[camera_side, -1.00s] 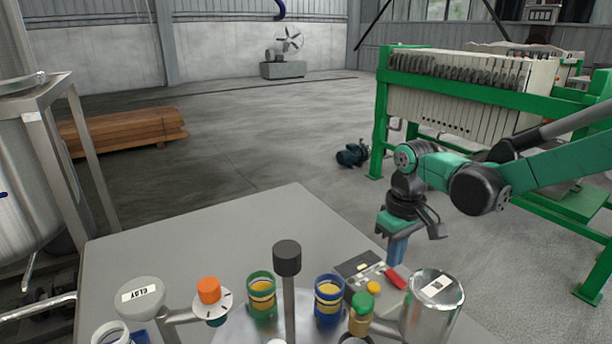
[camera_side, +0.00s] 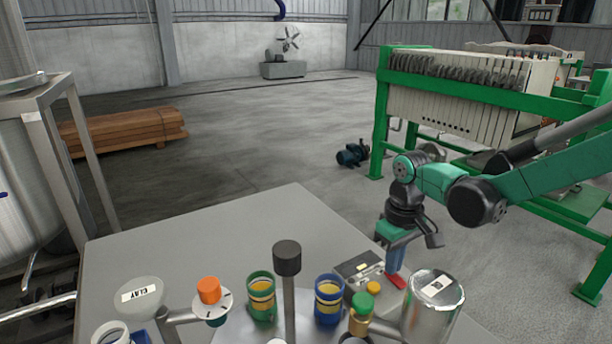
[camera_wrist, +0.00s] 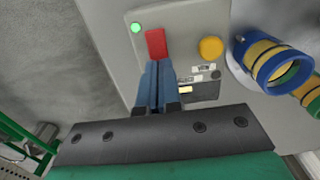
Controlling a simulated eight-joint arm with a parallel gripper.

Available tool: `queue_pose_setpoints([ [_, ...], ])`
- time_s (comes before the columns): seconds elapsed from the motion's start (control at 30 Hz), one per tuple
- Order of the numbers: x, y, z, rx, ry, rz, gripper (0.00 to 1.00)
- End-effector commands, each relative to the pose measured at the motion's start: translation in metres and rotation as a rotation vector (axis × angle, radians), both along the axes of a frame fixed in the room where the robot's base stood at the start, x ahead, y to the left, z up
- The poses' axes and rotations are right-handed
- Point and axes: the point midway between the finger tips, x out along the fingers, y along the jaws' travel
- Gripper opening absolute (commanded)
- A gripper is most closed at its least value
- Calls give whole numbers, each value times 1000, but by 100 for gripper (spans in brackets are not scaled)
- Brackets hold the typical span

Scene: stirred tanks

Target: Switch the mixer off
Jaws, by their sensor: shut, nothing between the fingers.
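A grey control box (camera_side: 360,268) stands at the table's right edge. It carries a red switch (camera_wrist: 156,42), a round yellow button (camera_wrist: 210,48) and a small green lamp (camera_wrist: 136,28) that looks lit. The red switch also shows in the side view (camera_side: 397,282). My gripper (camera_wrist: 156,66) is shut and empty, its blue fingers together. The fingertips are right at the near end of the red switch in the wrist view. In the side view my gripper (camera_side: 394,271) points down at the switch. I cannot tell whether they touch.
A shiny steel vessel (camera_side: 433,305) stands close to the right of the box. Blue (camera_side: 328,297) and green (camera_side: 261,294) ringed fittings, an orange-capped valve (camera_side: 209,290) and a black-topped post (camera_side: 287,258) line the front. The table's middle (camera_side: 220,240) is clear.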

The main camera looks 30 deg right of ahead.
Motion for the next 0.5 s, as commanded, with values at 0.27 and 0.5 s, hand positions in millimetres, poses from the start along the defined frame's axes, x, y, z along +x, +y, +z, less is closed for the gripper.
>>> queue_pose_setpoints([
  [0.27,0,0,-4,0,0,0,0],
  [0.5,0,0,-7,0,0,0,0],
])
